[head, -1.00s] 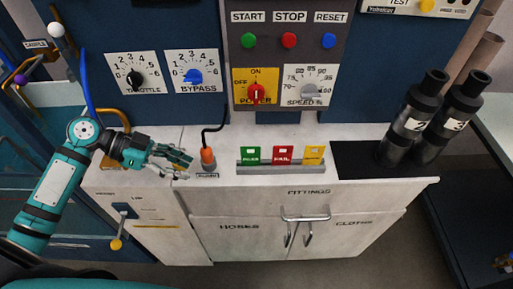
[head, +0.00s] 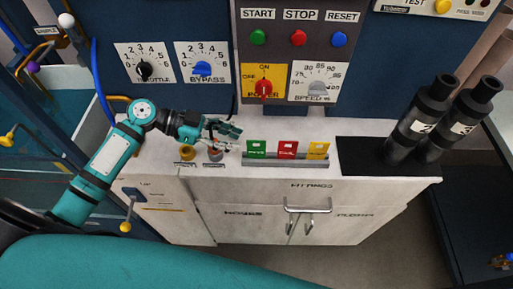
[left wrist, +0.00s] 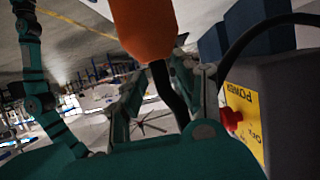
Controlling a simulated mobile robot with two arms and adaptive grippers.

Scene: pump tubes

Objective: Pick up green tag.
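The green tag (head: 256,149) stands at the left end of a grey rack on the counter, left of the red tag (head: 287,149) and the yellow tag (head: 318,150). My left gripper (head: 232,134) is just left of and above the green tag, apart from it, with its fingers spread. The green tag is not visible there. My right gripper is not in view.
Two small round holders, a yellow one (head: 187,152) and a darker one (head: 213,155), sit below my left gripper. The control panel (head: 291,60) rises behind the rack (head: 285,162). Two black cylinders (head: 424,120) stand on a black mat (head: 362,160) at right.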

